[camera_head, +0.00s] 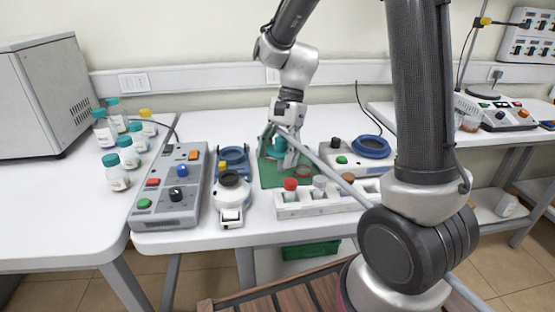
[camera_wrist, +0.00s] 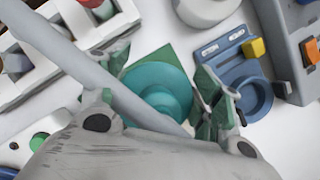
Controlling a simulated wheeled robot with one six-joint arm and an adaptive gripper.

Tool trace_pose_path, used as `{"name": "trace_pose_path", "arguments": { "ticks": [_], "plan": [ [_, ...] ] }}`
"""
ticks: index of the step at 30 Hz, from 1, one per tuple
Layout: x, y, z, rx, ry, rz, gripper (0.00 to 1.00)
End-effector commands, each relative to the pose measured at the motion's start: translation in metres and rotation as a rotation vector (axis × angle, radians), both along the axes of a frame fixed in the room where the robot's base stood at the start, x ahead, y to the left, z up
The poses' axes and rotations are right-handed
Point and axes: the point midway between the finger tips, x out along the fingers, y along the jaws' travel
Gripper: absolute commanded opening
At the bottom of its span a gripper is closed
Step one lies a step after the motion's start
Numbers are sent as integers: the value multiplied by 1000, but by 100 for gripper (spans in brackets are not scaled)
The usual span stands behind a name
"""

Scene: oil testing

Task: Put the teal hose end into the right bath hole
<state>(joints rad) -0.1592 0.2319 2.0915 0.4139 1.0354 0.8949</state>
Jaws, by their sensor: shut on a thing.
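My gripper (camera_head: 284,152) points down over a green mat (camera_head: 270,176) in the middle of the table. Its fingers are shut on a round teal piece (camera_head: 279,145), which also shows between the green-padded fingers in the wrist view (camera_wrist: 150,76). A grey tube (camera_wrist: 80,62) crosses in front of the teal piece. In the head view the tube (camera_head: 331,172) slants down to the right from my gripper. I cannot tell whether it joins the teal piece. The teal piece's underside is hidden. I cannot make out a bath hole in either view.
A white rack (camera_head: 330,207) with red, grey and brown tops stands in front of the mat. A blue fixture (camera_head: 236,156), a white round device (camera_head: 231,192) and a grey control box (camera_head: 176,200) stand left. A box with a blue ring (camera_head: 371,147) is at right.

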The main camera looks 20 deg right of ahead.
Motion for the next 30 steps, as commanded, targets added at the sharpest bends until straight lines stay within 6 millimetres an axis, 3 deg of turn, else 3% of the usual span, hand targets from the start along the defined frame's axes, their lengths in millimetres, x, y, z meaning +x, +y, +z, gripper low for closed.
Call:
{"name": "trace_pose_path", "arguments": {
  "ticks": [3, 14, 15, 18, 30],
  "plan": [
    [0, 0, -16, 0, 2, -1, 39],
    [0, 0, -20, 0, 0, 0, 39],
    [0, 0, -19, 0, 0, 0, 72],
    [0, 0, -19, 0, 0, 0, 87],
    [1, 0, -15, 0, -2, 0, 87]
  ]
}}
